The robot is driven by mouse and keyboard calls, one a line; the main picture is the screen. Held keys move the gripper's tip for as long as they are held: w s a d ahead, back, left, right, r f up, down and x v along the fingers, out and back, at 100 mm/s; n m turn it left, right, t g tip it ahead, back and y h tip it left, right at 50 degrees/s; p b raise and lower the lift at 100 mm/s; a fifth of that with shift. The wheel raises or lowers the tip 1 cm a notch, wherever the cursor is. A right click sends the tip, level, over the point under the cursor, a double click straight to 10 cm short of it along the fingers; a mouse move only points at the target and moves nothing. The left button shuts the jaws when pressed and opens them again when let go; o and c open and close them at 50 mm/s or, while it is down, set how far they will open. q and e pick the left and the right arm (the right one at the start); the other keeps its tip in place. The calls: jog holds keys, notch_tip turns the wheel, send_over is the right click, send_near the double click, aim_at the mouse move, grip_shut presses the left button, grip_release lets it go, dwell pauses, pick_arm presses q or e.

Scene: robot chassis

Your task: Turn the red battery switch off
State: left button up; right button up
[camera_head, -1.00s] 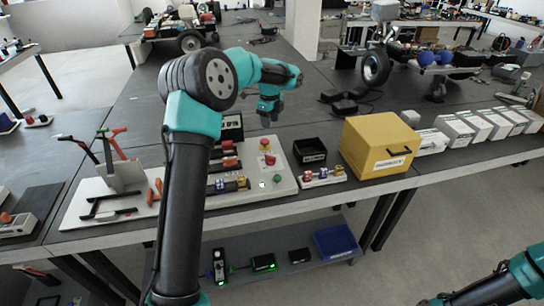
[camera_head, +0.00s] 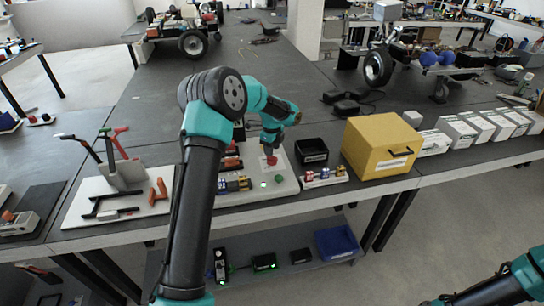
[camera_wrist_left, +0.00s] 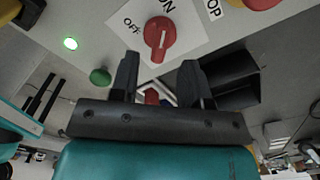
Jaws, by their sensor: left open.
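The red battery switch (camera_head: 271,160) is a round knob on the light control panel, partly covered by my left gripper in the head view. In the left wrist view the red knob (camera_wrist_left: 160,38) sits on a white label, with OFF to its left and ON at its upper right. I cannot tell for sure which word its white line marks. My left gripper (camera_wrist_left: 158,77) is open, its two dark fingers spread and empty. The knob shows just beyond the fingertips, apart from them. My right gripper is out of view; only part of its arm shows at the lower right.
A green button (camera_wrist_left: 100,77) and a lit green lamp (camera_wrist_left: 70,43) are near the switch. A red stop button (camera_wrist_left: 262,3) is at the top edge. A black bin (camera_head: 311,151) and a yellow box (camera_head: 380,148) stand right of the panel; a tool holder (camera_head: 124,174) stands left.

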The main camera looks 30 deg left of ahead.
aim_at(272, 159)
pick_arm(q)
jog(key=shift+f, duration=2.15)
grip_shut()
